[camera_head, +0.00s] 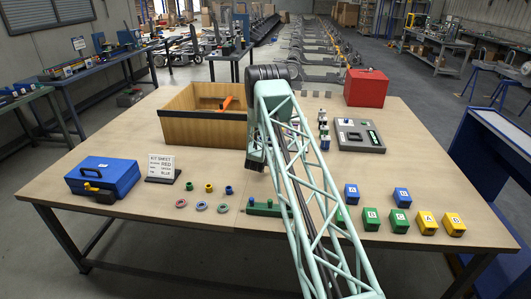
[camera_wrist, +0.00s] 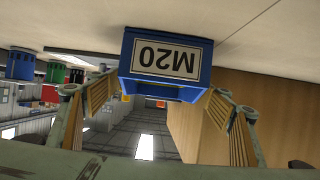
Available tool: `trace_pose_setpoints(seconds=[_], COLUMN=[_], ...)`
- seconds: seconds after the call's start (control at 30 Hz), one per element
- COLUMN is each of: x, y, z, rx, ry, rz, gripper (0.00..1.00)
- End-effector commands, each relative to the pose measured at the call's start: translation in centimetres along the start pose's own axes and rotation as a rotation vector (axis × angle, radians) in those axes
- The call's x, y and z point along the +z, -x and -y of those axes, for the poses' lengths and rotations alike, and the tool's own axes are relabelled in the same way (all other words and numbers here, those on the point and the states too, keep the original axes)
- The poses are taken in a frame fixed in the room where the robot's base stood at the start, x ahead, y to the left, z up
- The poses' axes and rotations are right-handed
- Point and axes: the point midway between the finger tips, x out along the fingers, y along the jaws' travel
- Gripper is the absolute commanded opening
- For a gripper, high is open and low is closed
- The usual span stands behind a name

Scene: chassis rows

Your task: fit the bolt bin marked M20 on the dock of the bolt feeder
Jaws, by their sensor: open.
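The blue bin marked M20 (camera_wrist: 165,62) is in the middle of the wrist view, its white label upside down. My gripper (camera_wrist: 163,88) is open, with one finger near each lower side of the bin in the picture. Whether the fingers touch it is unclear. In the head view my lattice arm hides the gripper, and I cannot make out the M20 bin. A grey unit with a dark panel (camera_head: 358,146) lies on the table right of the arm. I cannot tell whether it is the bolt feeder with its dock.
A wooden crate (camera_head: 190,132) stands left of my arm. Several small coloured containers (camera_head: 324,142) stand right of it. A red box (camera_head: 366,88) is at the back right. Blue, green and yellow blocks (camera_head: 427,222) lie front right. A blue case (camera_head: 103,175) sits at left.

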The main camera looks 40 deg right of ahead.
Motion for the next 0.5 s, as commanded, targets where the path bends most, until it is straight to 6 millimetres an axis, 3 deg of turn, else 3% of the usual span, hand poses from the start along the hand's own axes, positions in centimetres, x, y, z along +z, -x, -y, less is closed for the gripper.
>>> trace_pose_setpoints(seconds=[0.23,0.5], x=[0.1,0.0], y=[-2.4,-3.2], z=[0.0,0.1], rx=[0.001,0.0], ry=[0.0,0.0], rz=[0.0,-0.001], gripper=[0.73,0.73])
